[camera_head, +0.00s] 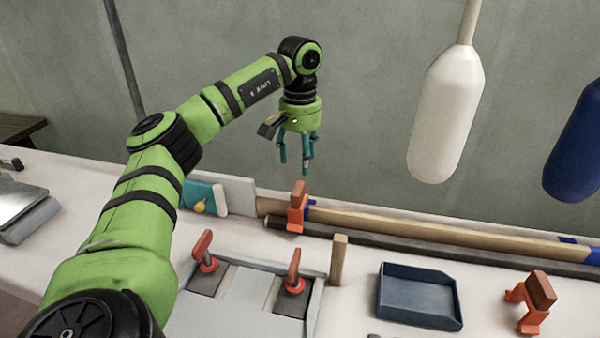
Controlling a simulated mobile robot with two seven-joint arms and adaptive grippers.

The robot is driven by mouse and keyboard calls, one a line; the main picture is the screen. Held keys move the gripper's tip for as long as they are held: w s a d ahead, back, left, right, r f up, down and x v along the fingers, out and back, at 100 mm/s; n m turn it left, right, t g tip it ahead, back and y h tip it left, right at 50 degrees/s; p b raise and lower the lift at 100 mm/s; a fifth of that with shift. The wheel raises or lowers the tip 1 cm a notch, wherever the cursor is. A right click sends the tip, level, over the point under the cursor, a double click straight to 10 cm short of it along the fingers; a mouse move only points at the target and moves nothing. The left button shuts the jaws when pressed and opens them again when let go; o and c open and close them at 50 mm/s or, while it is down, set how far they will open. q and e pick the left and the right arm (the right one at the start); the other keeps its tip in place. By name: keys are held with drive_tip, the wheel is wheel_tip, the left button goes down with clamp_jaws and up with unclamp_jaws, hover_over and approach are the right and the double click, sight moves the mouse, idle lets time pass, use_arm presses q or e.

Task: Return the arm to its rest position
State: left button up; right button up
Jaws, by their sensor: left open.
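My left arm (150,210) comes in from the lower left. It rises to an elbow and reaches across to the wrist in the upper middle. My left gripper (296,165) hangs from the wrist with its teal fingers pointing down. The fingers are apart with nothing between them. It appears above the back part of the bench, over an orange clamp (297,208), and seems apart from it. My right gripper is not in view.
On the white bench (480,215) are a long wooden pole (420,226), a dark blue tray (420,308), an orange clamp (530,302) and two red-handled toggle clamps (203,252) on a grey fixture. A white fender (447,115) and a blue fender (578,150) hang at right.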

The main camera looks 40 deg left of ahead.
use_arm(q)
drive_tip(key=shift+r, duration=0.45)
